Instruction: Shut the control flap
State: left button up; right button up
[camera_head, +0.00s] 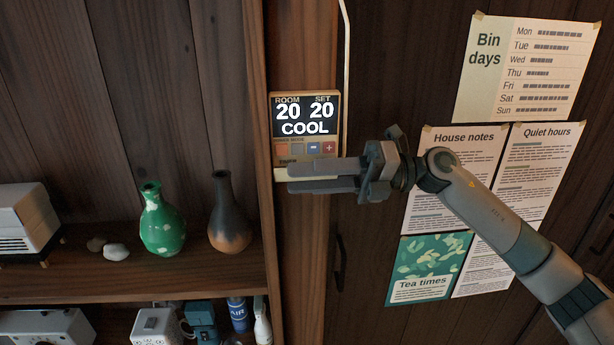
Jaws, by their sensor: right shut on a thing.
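The control panel (306,125) is a small tan box on a wooden post, and its lit screen reads room 20, set 20, COOL. A row of small buttons shows uncovered below the screen. The control flap (280,175) is a pale strip at the panel's lower edge, sticking out below the buttons, so it stands open. My right gripper (291,177) reaches in from the right and is shut on the flap, its fingers hiding most of it. My left gripper is not in view.
A shelf on the left holds a green vase (161,222), a dark vase (229,213) and pale stones (116,252). A white cable (347,50) runs above the panel. Paper notices (527,68) hang on the right, partly behind my arm. A dark handle (339,262) is below the gripper.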

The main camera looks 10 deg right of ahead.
jog(key=shift+w+r+m+p, duration=0.15)
jog(key=shift+r+m+p, duration=0.2)
jog(key=shift+m+p, duration=0.55)
jog(key=shift+m, duration=0.6)
jog(key=shift+w+f+m+p, duration=0.1)
jog(key=shift+m+p, duration=0.25)
jog(key=shift+m, duration=0.05)
jog(key=o, duration=1.1)
jog(key=shift+c, duration=0.2)
jog(key=shift+d, duration=0.1)
